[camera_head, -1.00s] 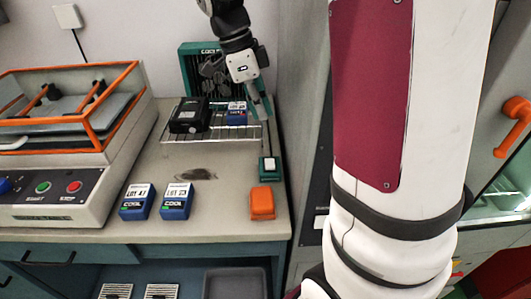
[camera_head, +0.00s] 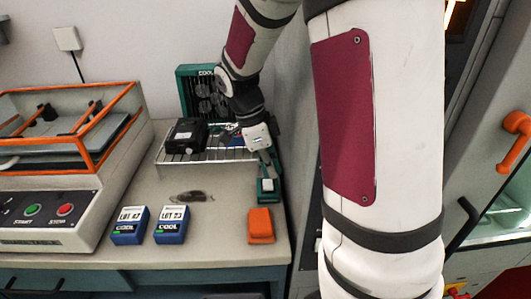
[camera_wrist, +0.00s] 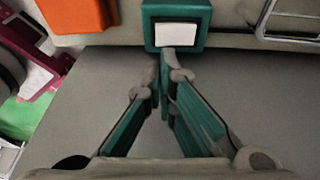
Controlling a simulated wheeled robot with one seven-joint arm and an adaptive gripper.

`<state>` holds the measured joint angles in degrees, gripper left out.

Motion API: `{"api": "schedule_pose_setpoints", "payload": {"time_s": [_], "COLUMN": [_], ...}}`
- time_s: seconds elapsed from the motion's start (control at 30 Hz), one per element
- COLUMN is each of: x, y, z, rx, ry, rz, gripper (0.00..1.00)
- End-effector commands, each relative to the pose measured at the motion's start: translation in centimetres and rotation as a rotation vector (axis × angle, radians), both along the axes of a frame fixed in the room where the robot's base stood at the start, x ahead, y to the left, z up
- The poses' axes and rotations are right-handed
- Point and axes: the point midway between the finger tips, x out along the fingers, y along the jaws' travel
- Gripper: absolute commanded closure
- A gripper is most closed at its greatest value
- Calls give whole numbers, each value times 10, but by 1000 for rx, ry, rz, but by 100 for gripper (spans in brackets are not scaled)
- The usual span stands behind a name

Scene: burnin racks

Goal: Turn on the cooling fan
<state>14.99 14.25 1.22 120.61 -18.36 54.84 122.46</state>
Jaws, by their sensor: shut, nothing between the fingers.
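The cooling fan (camera_head: 186,88) is a teal, grilled unit marked COOL, standing at the back of the bench against the wall, partly hidden by my arm. A small teal switch box (camera_head: 268,196) with a white rocker (camera_head: 267,185) sits on the bench's right side. It also shows at the top of the wrist view (camera_wrist: 150,18), its white button (camera_wrist: 177,36) facing me. My gripper (camera_head: 270,170) is shut and empty, its fingertips (camera_wrist: 167,55) close by the button's edge. I cannot tell whether they touch it.
A wire rack (camera_head: 222,155) with a black device (camera_head: 185,135) stands left of my gripper. An orange block (camera_head: 261,226) lies in front of the switch box. Two blue COOL boxes (camera_head: 130,226) and a machine with START and STOP buttons (camera_head: 50,215) are to the left.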

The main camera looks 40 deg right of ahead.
Motion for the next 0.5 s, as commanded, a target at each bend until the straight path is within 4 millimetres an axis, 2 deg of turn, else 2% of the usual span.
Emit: {"api": "schedule_pose_setpoints", "payload": {"time_s": [0.03, 0.2, 0.5], "x": [-1, -2, -3], "y": [1, 2, 2], "z": [-8, -23, -27], "rx": [2, 0, 0], "ry": [3, 0, 0], "rz": [0, 0, 0], "gripper": [100, 100, 100]}}
